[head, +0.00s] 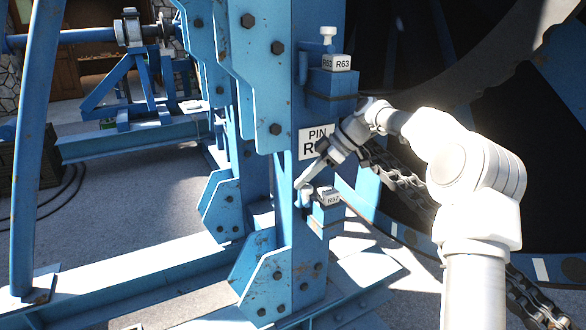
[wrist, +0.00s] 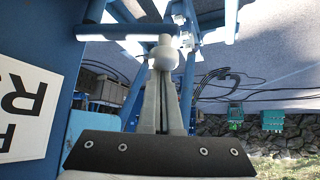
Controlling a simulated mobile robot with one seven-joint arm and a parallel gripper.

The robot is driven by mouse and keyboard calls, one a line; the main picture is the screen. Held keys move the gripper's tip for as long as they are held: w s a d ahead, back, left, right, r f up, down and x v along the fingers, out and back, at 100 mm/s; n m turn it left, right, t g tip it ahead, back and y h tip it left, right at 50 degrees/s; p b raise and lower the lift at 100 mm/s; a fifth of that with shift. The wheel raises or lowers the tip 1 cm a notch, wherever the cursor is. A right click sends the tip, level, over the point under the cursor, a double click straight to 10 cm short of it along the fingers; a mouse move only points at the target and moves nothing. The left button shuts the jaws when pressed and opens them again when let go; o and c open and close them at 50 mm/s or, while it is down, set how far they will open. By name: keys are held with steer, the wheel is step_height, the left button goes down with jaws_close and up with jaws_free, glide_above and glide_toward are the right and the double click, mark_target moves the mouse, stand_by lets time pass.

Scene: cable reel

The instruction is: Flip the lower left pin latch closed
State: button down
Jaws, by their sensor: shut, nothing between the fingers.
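The lower latch (head: 327,212) is a small blue block low on the blue post, with a light label plate on top and a blue upright part at its left. My gripper (head: 298,186) comes down from the upper right, its fingertips just above and left of this latch. I cannot tell whether they touch it. In the wrist view my gripper (wrist: 164,75) is shut, its pale fingers together. A pale rounded shape (wrist: 165,57) shows at their tips; whether it belongs to the latch is unclear.
A white PIN sign (head: 313,141) is on the post, left of my wrist. The upper latch block (head: 333,84), marked R63, has a white knob (head: 327,34). A heavy chain (head: 405,184) hangs behind my arm. Blue beams stand left; grey floor (head: 110,205) is open between them.

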steer(key=shift+d+r+n+g+p, duration=0.2)
steer(key=shift+d+n+g+p, duration=0.5)
steer(key=shift+n, duration=0.2)
steer(key=shift+w+d+f+p, duration=0.1)
steer(key=shift+d+p, duration=0.3)
steer(key=shift+d, duration=0.15)
steer(key=shift+w+d+f+p, duration=0.1)
steer(key=shift+d+p, duration=0.25)
steer(key=shift+d, duration=0.3)
steer(key=shift+r, duration=0.15)
